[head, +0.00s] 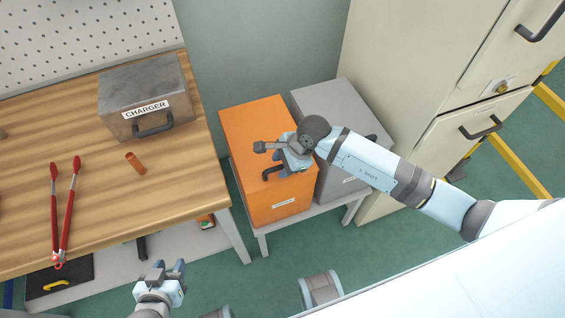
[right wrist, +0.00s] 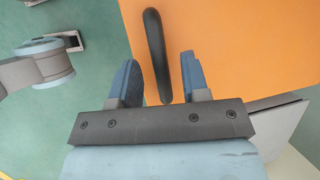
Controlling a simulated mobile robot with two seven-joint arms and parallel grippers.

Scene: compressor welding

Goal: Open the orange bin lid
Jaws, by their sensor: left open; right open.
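The orange bin (head: 262,118) stands on a low grey stand, with its lid down. Its dark curved handle (head: 267,173) is on the front part of the lid; it also shows in the right wrist view (right wrist: 155,45). My right gripper (head: 286,166) is over the lid at the handle. In the right wrist view the fingers (right wrist: 160,82) are open, with the handle's end between them and a gap to each finger. My left gripper (head: 168,272) is open and empty, low in the head view, away from the bin.
A grey bin (head: 318,98) stands close against the orange bin's right side, partly behind my right arm. A wooden workbench (head: 95,225) with a metal charger box (head: 160,85), red tongs (head: 66,205) and an orange cylinder (head: 135,163) is at left. A cream cabinet (head: 410,70) stands at right.

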